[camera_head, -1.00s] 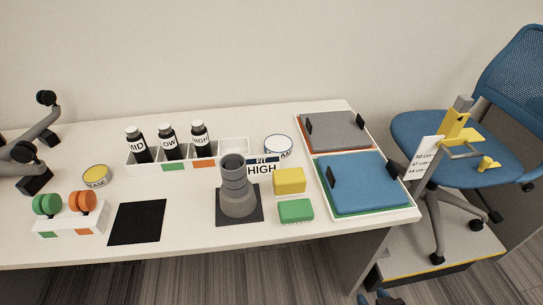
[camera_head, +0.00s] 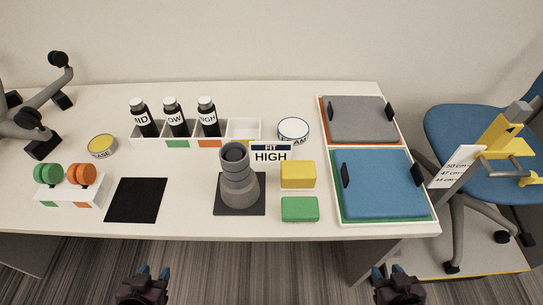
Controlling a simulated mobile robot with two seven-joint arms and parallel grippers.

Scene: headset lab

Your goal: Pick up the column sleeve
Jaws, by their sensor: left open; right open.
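A grey stepped column (camera_head: 238,188), which looks like the column sleeve, stands upright on a dark square base plate (camera_head: 255,207) near the front middle of the table. It has a wide flared foot, ringed sections and an open dark top. I cannot tell where one section ends and a separate sleeve begins. My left gripper (camera_head: 154,272) is open and empty, in front of the table at the lower left. My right gripper (camera_head: 388,270) is open and empty, in front of the table at the lower right. Both are apart from the column.
Yellow (camera_head: 297,174) and green (camera_head: 300,209) blocks and a "FIT HIGH" sign (camera_head: 271,153) stand close right of the column. Behind is a white bottle rack (camera_head: 243,128). A black mat (camera_head: 136,200) lies left, a blue-padded tray (camera_head: 380,184) right.

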